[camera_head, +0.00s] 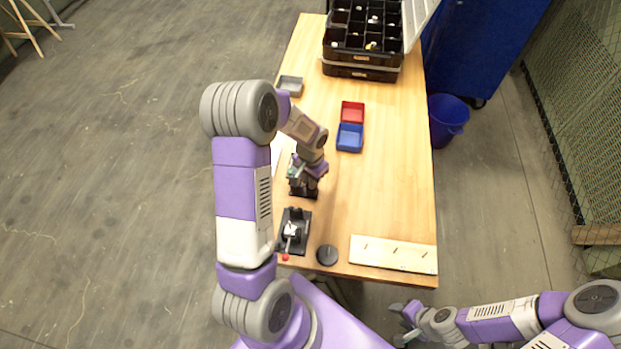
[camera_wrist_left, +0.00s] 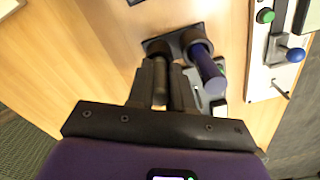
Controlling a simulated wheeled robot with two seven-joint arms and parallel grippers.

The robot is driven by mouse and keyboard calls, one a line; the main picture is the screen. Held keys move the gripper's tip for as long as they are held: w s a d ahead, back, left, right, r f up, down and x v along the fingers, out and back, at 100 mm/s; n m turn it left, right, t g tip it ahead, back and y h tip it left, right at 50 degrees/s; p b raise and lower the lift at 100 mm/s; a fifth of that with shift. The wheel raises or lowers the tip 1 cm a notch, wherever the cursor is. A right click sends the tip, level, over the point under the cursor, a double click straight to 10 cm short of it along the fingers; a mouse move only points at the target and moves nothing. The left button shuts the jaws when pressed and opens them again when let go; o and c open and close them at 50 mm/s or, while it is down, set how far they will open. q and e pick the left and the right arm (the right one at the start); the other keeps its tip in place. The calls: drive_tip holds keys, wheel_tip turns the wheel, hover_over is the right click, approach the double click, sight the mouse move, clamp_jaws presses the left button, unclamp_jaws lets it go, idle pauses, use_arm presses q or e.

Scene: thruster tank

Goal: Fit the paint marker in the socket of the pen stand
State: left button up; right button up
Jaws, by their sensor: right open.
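The black pen stand (camera_wrist_left: 178,36) shows in the left wrist view with two round sockets side by side. A purple marker (camera_wrist_left: 208,70) stands in its right socket. My left gripper (camera_wrist_left: 168,68) is shut on a dark, slim cylinder (camera_wrist_left: 160,88), seemingly the paint marker, lined up with the left socket. Whether its end is inside the socket cannot be told. In the head view my left gripper (camera_head: 302,178) is low over the stand (camera_head: 304,192) at the table's left edge and partly hides it. My right gripper (camera_head: 405,318) is open and empty, off the table's front edge.
A black clamp fixture (camera_head: 294,232) with a red knob and a black disc (camera_head: 327,255) are near the front. A pale board (camera_head: 393,253) lies front right. Red (camera_head: 352,112) and blue (camera_head: 350,137) trays sit mid-table. A black organizer (camera_head: 361,55) is at the back. The right-middle tabletop is clear.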

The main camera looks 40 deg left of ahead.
use_arm(q)
drive_tip(key=o, duration=0.4)
drive_tip(key=shift+o, duration=0.2)
wheel_tip(320, 180, up, 8)
drive_tip(key=shift+p, duration=0.9)
wheel_tip(320, 180, up, 4)
drive_tip(key=p, duration=0.3)
drive_tip(key=shift+f, duration=0.2)
